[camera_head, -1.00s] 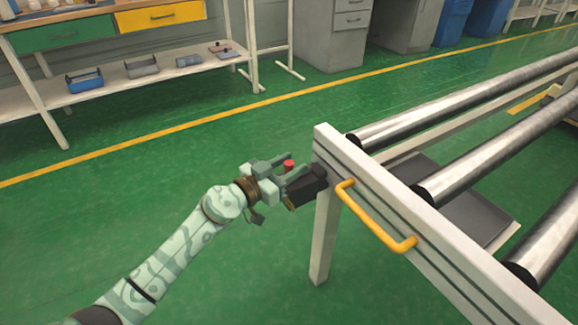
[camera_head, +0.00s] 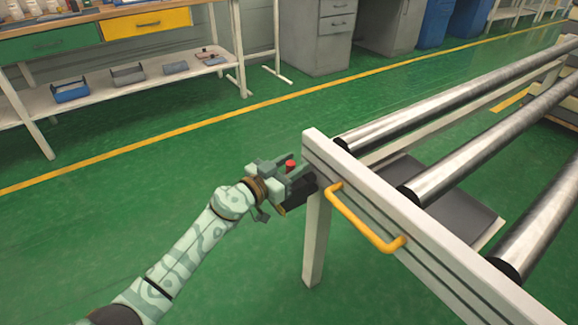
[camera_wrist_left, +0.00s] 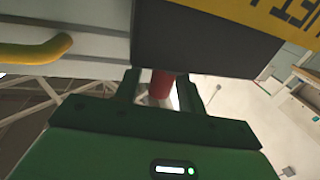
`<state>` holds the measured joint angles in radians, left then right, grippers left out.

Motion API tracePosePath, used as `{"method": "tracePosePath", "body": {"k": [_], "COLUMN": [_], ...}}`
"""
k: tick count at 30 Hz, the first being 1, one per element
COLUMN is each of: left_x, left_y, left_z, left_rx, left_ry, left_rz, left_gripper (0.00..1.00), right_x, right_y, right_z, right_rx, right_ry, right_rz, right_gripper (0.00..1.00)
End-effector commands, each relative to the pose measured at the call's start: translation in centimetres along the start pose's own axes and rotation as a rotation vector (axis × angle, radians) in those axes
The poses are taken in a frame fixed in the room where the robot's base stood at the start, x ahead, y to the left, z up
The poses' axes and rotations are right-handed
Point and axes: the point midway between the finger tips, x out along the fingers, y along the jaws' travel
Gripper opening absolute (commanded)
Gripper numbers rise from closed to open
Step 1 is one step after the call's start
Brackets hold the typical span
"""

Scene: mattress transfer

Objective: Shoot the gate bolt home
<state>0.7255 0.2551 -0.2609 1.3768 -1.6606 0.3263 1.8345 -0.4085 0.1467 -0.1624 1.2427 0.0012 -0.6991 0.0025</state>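The gate bolt's red knob (camera_head: 290,165) stands up beside a dark bolt housing (camera_head: 297,196) at the corner of a pale roller frame. My left gripper (camera_head: 288,174) is at the knob. In the left wrist view the red knob (camera_wrist_left: 161,84) sits between the two dark fingers (camera_wrist_left: 160,92), which stand apart with narrow gaps beside it. The dark housing (camera_wrist_left: 200,40) fills the space just beyond and carries a yellow lettered label (camera_wrist_left: 270,20). The bolt's rod is hidden. My right gripper is not in view.
The roller frame (camera_head: 345,170) has a yellow handle (camera_head: 365,220) on its near end and steel rollers (camera_head: 440,105) to the right. A workbench (camera_head: 130,75) stands at the back left. Green floor around my left arm is clear.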

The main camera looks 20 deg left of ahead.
Motion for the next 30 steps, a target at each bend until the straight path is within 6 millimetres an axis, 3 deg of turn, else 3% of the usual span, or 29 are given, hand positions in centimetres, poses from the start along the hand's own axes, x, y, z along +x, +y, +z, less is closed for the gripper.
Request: {"method": "tracePosePath", "body": {"k": [11, 14, 17, 21, 30], "left_x": [-0.5, -1.4, -3.0, -6.5, -14.0], "left_y": [0.0, 0.0, 0.1, 0.1, 0.1], "left_z": [0.1, -0.1, -0.3, -0.5, -0.3], "left_rx": [-0.002, -0.002, -0.001, 0.000, -0.001], "left_ry": [-0.002, -0.002, -0.001, -0.001, -0.001], "left_rz": [0.000, 0.000, 0.000, 0.001, 0.001], "left_gripper": [0.41, 0.41, 0.41, 0.41, 0.41], "right_x": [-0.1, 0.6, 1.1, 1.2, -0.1], "right_y": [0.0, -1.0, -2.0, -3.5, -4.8], "right_z": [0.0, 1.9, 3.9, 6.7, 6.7], "right_rx": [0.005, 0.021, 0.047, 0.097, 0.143], "right_ry": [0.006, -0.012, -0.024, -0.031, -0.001], "right_rz": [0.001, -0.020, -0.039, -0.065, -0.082], "right_gripper": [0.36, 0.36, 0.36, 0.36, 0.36]}}
